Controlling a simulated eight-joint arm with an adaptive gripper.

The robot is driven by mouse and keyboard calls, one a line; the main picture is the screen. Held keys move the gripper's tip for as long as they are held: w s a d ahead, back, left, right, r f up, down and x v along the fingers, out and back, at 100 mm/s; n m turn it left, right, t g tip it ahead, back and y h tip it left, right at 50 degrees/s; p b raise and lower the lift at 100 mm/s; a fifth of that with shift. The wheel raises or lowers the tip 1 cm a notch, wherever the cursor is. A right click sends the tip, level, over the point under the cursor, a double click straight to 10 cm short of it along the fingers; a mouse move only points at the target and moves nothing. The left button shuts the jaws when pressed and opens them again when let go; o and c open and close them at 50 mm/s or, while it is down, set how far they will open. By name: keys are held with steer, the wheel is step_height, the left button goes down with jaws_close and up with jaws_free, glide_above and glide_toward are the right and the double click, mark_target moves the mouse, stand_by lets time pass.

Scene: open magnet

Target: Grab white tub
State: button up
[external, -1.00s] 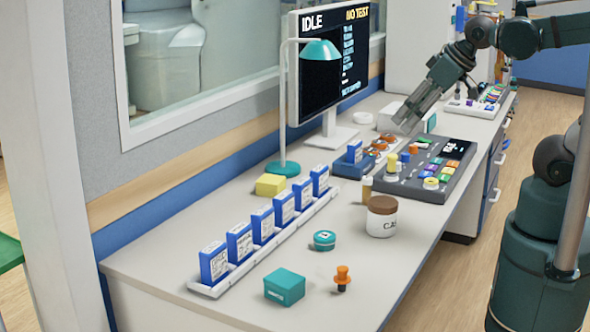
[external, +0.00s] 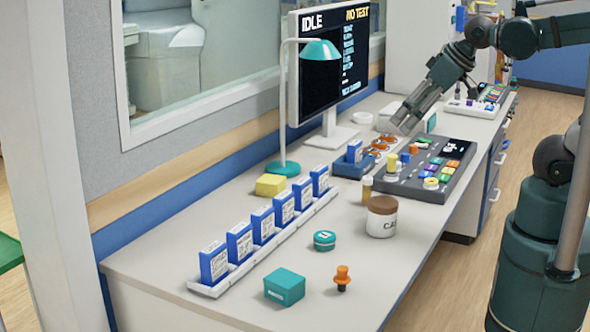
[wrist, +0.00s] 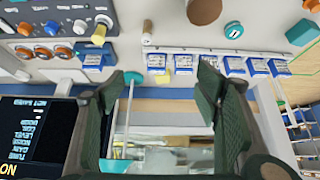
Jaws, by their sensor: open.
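A white tub with a brown lid and dark lettering (external: 382,222) stands upright on the bench, right of centre in the external view. Its brown lid shows at the top edge of the wrist view (wrist: 203,10). My gripper (external: 401,124) is over the back of the bench, behind the control panel and apart from the brown-lidded tub. In the wrist view its two fingers are spread with nothing between them (wrist: 168,76).
A control panel (external: 447,187) lies beyond the tub. A small bottle (external: 367,188) stands close by it. A row of blue cartridges (external: 262,225), a teal lamp (external: 283,168), a monitor (external: 335,75), a teal box (external: 285,287) and an orange knob (external: 342,279) share the bench.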

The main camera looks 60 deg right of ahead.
steer(key=shift+w+a, duration=0.1)
steer(key=n+g+p, duration=0.1)
steer(key=n+g, duration=0.3)
steer(key=n, duration=0.4)
glide_toward(385, 202)
steer(key=w+d+r, duration=0.2)
steer(key=w+d, duration=0.2)
steer(key=d, duration=0.1)
steer(key=a+f+n, duration=0.1)
steer(key=f, duration=0.1)
steer(key=a+f+n+g, duration=0.1)
steer(key=f+n, duration=0.1)
steer(key=a+f+n+g, duration=0.1)
steer(key=a+f+n, duration=0.1)
steer(key=shift+s+f+p, duration=0.3)
steer(key=shift+s+f, duration=0.1)
steer(key=shift+s+a+f+n+g, duration=0.15)
steer(key=shift+a+f+n+g, duration=0.1)
steer(key=shift+f+n, duration=0.2)
steer(key=shift+s+a+f+n+g, duration=0.1)
steer(key=shift+a+f+n+g, duration=0.2)
steer(key=shift+f, duration=0.3)
steer(key=shift+f, duration=0.15)
steer(key=shift+d+f+b, duration=0.1)
steer(key=shift+f+b, duration=0.25)
steer(key=shift+f, duration=0.8)
steer(key=shift+f, duration=0.1)
